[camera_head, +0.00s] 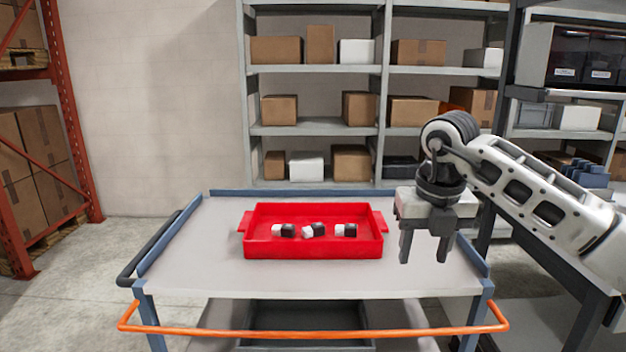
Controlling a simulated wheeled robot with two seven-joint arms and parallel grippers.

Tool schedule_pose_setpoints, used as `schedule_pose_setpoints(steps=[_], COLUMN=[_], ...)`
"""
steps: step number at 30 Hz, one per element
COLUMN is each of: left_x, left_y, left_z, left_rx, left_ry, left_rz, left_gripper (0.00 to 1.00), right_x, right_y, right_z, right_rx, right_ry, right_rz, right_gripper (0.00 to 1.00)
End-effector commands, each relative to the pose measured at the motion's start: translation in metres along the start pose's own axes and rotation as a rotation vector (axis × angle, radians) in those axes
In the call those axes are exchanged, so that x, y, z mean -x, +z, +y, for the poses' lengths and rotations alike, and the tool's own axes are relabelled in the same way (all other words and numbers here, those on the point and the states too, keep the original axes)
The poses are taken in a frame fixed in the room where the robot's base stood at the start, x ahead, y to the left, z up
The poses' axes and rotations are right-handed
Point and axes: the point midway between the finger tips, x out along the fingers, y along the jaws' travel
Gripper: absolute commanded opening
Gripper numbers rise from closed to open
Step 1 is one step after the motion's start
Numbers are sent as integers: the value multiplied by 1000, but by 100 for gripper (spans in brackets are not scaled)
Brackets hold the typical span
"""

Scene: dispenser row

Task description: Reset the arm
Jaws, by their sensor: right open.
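My right arm reaches in from the right, and my right gripper (425,250) hangs with its two fingers pointing down. The fingers are apart with nothing between them. The gripper is to the right of the red tray (313,251), over the right part of the cart top, and apart from the tray. Three small black-and-white pieces lie in a row in the tray: a left one (284,230), a middle one (314,230) and a right one (346,230). My left gripper is not in view.
The cart (225,279) has a pale top, blue raised edges and an orange front bar (310,332). Its top is clear left of the tray. Grey shelves (315,130) with boxes stand behind. A dark rack (570,90) with bins stands at the right. An orange rack (72,120) is at the left.

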Motion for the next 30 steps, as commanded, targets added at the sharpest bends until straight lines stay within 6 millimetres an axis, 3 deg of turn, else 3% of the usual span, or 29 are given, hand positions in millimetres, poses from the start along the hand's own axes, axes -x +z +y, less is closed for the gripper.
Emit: schedule_pose_setpoints(steps=[1, 3, 7, 8, 15, 20, 22, 25, 28, 30], left_x=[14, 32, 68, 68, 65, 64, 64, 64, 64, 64], left_y=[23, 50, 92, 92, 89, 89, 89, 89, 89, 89], left_z=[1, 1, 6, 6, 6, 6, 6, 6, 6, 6], left_rx=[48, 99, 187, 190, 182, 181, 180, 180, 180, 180], left_ry=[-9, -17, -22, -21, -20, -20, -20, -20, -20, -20], left_rz=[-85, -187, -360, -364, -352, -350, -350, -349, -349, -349], left_gripper=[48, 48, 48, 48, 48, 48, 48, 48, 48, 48], right_x=[0, 0, 0, -9, -60, -70, -60, -41, -31, -37], right_y=[0, 0, 0, -4, -51, -103, -123, -136, -131, -123], right_z=[0, 0, 0, 9, 102, 182, 211, 231, 224, 207], right_rx=[0, 0, 0, 19, 158, 153, 78, -125, -433, -703], right_ry=[0, 0, 0, 33, 461, 933, 1184, 1520, 1785, 1911], right_rz=[0, 0, 0, 14, 115, 199, 228, 249, 246, 234], right_gripper=[48, 48, 48, 48, 48, 48, 48, 48, 48, 48])
